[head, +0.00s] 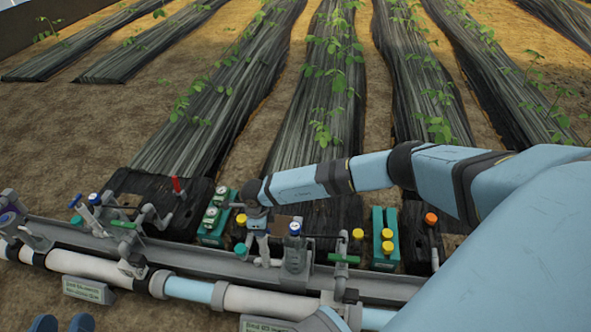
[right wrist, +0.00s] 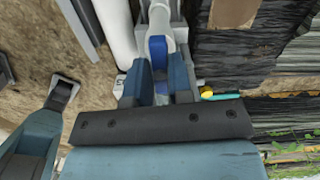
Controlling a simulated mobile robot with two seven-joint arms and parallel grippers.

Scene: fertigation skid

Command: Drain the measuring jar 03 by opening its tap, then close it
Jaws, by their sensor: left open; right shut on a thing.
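My right arm reaches in from the right in the head view, and its gripper (head: 257,212) is down at the pipework in the middle of the skid. In the right wrist view my right gripper (right wrist: 158,86) is shut on a blue handle (right wrist: 158,48) on a grey fitting. The handle's lower part is hidden between the fingers. My left gripper (head: 62,323) shows only its two dark blue fingertips, apart and empty, at the bottom left edge. No jar is clearly readable as 03; the label plates (head: 88,290) are too small to read.
A grey rail (head: 200,262) and a white pipe (head: 110,268) run across the skid. Green blocks with yellow knobs (head: 387,246), a red lever (head: 176,186) and green-handled valves (head: 344,258) stand nearby. Covered plant rows (head: 310,110) lie behind.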

